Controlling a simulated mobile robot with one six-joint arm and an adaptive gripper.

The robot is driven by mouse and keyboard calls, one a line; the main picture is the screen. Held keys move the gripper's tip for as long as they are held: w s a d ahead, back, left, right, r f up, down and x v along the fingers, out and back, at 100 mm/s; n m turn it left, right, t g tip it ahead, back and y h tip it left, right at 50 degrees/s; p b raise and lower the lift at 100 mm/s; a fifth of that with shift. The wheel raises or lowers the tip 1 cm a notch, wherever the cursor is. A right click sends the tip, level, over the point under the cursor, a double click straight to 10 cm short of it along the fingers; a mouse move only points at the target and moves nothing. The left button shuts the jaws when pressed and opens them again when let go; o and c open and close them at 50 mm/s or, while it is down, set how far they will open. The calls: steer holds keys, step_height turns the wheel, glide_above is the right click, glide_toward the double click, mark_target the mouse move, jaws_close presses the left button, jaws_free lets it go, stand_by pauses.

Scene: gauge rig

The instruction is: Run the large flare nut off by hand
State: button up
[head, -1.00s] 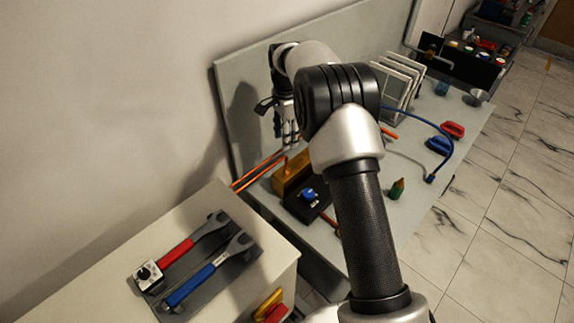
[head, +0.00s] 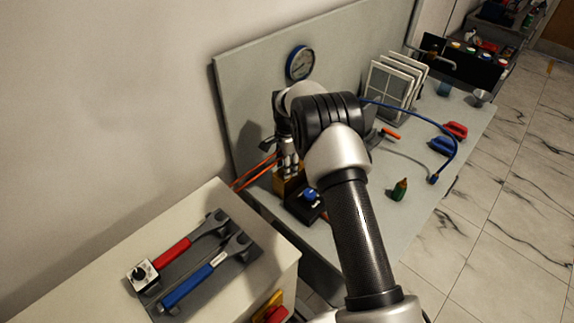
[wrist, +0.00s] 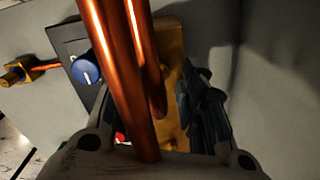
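My gripper (head: 288,165) points down at the brass block (head: 283,187) in the head view, close to its top. In the wrist view its two fingers (wrist: 150,108) stand apart, one on each side of the copper tubes (wrist: 118,60). The brass block (wrist: 174,75) lies behind the tubes. The large flare nut cannot be made out; tubes and fingers cover that area. Whether the fingers touch anything is hidden. At the left of the wrist view a brass fitting (wrist: 18,72) sits on a short copper tube.
A black box with a blue knob (head: 310,195) stands beside the block. A gauge (head: 300,63) hangs on the back panel. A green bottle (head: 399,189) and a blue hose (head: 440,128) are to the right.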

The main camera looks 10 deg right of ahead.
jaws_close()
stand_by(0.4)
steer(key=shift+n, duration=0.3)
steer(key=n, duration=0.3)
steer(key=shift+n, duration=0.3)
steer(key=n, duration=0.4)
steer(key=shift+n, duration=0.3)
steer(key=n, duration=1.2)
steer(key=shift+n, duration=0.4)
